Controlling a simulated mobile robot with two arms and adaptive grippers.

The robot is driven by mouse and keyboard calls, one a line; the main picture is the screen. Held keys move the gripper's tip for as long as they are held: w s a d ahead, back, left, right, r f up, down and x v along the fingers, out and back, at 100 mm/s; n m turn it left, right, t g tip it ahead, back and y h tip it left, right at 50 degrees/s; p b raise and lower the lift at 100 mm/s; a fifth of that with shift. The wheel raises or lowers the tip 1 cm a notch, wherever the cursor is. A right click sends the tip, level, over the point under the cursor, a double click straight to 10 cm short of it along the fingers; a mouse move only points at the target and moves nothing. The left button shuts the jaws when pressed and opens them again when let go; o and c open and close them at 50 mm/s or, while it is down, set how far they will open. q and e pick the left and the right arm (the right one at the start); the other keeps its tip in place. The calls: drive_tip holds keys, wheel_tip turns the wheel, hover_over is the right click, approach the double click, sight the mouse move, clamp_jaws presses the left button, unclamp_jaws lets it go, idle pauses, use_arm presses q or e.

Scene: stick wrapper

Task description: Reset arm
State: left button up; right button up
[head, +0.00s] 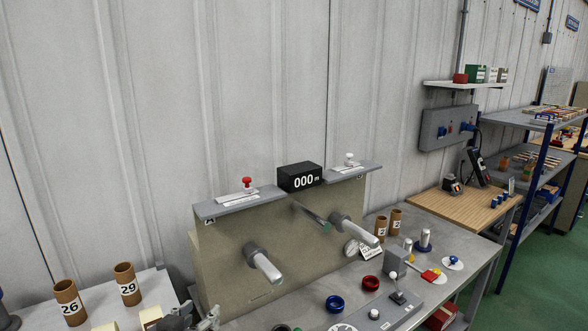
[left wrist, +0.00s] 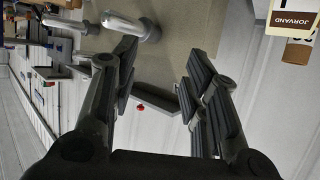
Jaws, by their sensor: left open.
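My left gripper (head: 197,322) shows only in part at the bottom edge of the head view, in front of the beige wrapper machine (head: 225,262). In the left wrist view its two dark fingers (left wrist: 160,78) stand well apart with nothing between them. The beige panel of the machine, a metal spindle (left wrist: 125,24) and a small red knob (left wrist: 140,106) show beyond the fingers. The machine has two metal spindles (head: 265,264) (head: 357,232) and a black display (head: 300,177) reading 000. My right gripper is in neither view.
Brown tubes marked 26 (head: 68,303) and 29 (head: 126,285) stand on the left table. A wooden side table (head: 450,205) stands behind.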

use_arm(q)
drive_tip(key=s+a+f+g+y, duration=0.1)
drive_tip(key=s+f+g, duration=0.4)
drive_tip(key=s+f, duration=0.7)
drive_tip(key=s+a+f+g+y, duration=0.1)
drive_tip(key=s+f+g, duration=0.4)
drive_tip(key=s+f, duration=0.75)
drive_tip(key=s+f+g+b, duration=0.1)
drive_tip(key=s+f+b, duration=0.15)
drive_tip(key=f, duration=1.15)
drive_tip(key=s+f+b, duration=0.2)
drive_tip(key=f+b, duration=0.1)
drive_tip(key=f, duration=1.1)
drive_tip(key=s+a+f+b, duration=0.1)
drive_tip(key=s+f+b, duration=0.1)
drive_tip(key=s+f, duration=0.6)
drive_tip(key=s+a+f+g+b, duration=0.1)
drive_tip(key=s+f+b, duration=0.1)
drive_tip(key=s+f, duration=0.6)
wheel_tip(320, 180, down, 4)
drive_tip(key=shift+s+a+f+m, duration=0.25)
drive_tip(key=shift+s+a+m, duration=0.05)
drive_tip(key=shift+s+a, duration=0.1)
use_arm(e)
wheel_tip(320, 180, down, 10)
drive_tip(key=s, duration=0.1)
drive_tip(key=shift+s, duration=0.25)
